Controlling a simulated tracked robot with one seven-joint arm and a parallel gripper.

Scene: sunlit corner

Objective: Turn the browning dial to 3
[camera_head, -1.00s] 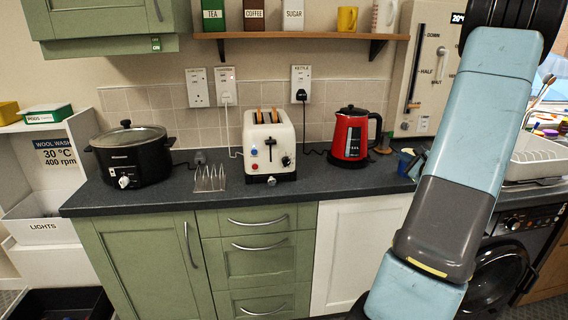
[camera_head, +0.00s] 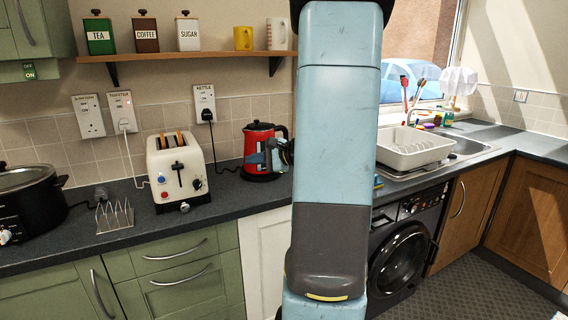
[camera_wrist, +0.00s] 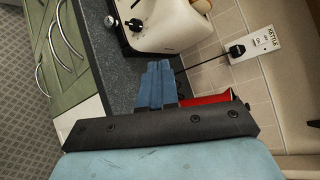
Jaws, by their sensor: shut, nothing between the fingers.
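The cream toaster (camera_head: 165,178) stands on the dark counter with brown bread in its slots. Its front has a dark lever slot, blue and red buttons, and a black dial (camera_head: 197,184) low on the right. The dial's setting is too small to read. In the wrist view the toaster (camera_wrist: 165,22) is cut off at the top, with the dial (camera_wrist: 135,24) near the edge. My gripper (camera_head: 276,158) is shut and empty, in front of the red kettle and right of the toaster, apart from it. Its blue fingers (camera_wrist: 160,75) point towards the toaster in the wrist view.
The red kettle (camera_head: 258,143) is close behind my gripper; it shows partly in the wrist view (camera_wrist: 205,98). A wire toast rack (camera_head: 115,217) and black slow cooker (camera_head: 30,205) stand left of the toaster. A shelf (camera_head: 200,55) hangs above.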

